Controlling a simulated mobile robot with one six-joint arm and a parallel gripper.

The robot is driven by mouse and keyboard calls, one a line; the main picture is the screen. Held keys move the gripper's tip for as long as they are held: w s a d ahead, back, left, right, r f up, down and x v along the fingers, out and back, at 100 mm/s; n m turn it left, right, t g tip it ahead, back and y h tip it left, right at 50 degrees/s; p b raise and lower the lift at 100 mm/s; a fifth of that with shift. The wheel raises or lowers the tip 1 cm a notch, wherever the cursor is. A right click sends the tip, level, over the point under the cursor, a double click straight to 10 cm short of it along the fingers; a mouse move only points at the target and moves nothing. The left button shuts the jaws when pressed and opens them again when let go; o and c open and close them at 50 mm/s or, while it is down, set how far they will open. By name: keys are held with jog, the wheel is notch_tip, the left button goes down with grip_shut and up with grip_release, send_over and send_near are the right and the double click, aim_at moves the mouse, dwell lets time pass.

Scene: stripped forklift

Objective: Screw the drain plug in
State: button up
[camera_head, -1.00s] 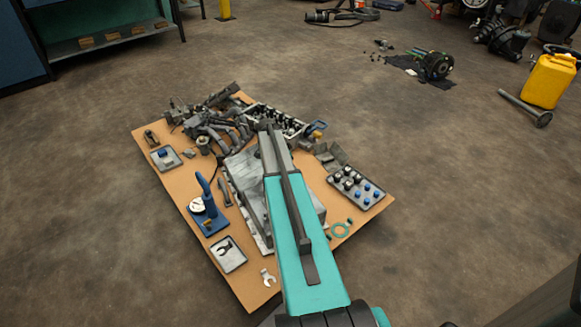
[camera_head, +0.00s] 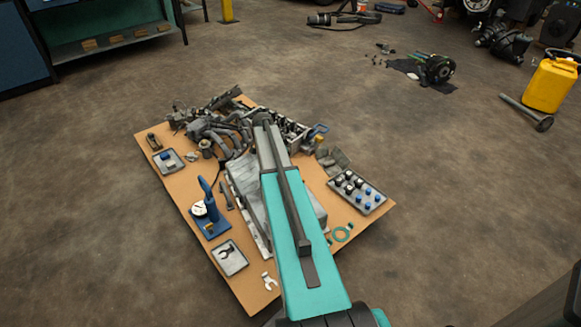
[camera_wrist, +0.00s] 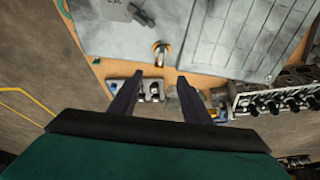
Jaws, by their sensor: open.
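A grey metal pan-like casting (camera_head: 250,205) lies on the cardboard, partly hidden by my arm in the head view. Its flat grey surface (camera_wrist: 190,30) fills the upper part of the wrist view. A small part with a copper-coloured ring (camera_wrist: 160,48) sits at its edge. It may be the drain plug, but I cannot tell whether it is seated in a hole. My gripper (camera_wrist: 160,76) is open and empty, with its two dark fingers spread to either side below that part and apart from it. The gripper is not clear in the head view.
A tray of black and blue caps (camera_head: 357,191) lies right of my arm. Engine parts (camera_head: 215,132) crowd the far end. The floor around the cardboard (camera_head: 178,185) is mostly clear.

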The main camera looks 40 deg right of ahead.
jog(key=s+p+v, duration=0.1)
jog(key=v, duration=0.7)
jog(key=shift+w, duration=0.45)
jog(key=shift+c, duration=0.7)
jog(key=s+a+f+n+y+p, duration=0.1)
jog(key=s+a+f+n+p, duration=0.25)
jog(key=a, duration=0.55)
jog(key=s+a+f+n+g+y+p, duration=0.1)
jog(key=s+a+f+n+p, duration=0.3)
jog(key=a, duration=0.6)
jog(key=s+a+f+n+y+p, duration=0.1)
jog(key=s+a+f+n+p, duration=0.3)
jog(key=a, duration=0.5)
jog(key=s+a+r+n+g+p, duration=0.1)
jog(key=s+a+n+p, duration=0.4)
jog(key=s+a, duration=0.4)
jog(key=s+a+r+n+g+y+p, duration=0.1)
jog(key=s+a+n+g+p, duration=0.1)
jog(key=s+a+n+p, duration=0.3)
jog(key=s+a, duration=0.4)
jog(key=s, duration=0.5)
jog(key=shift+a+p, duration=0.25)
jog(key=shift+p, duration=0.15)
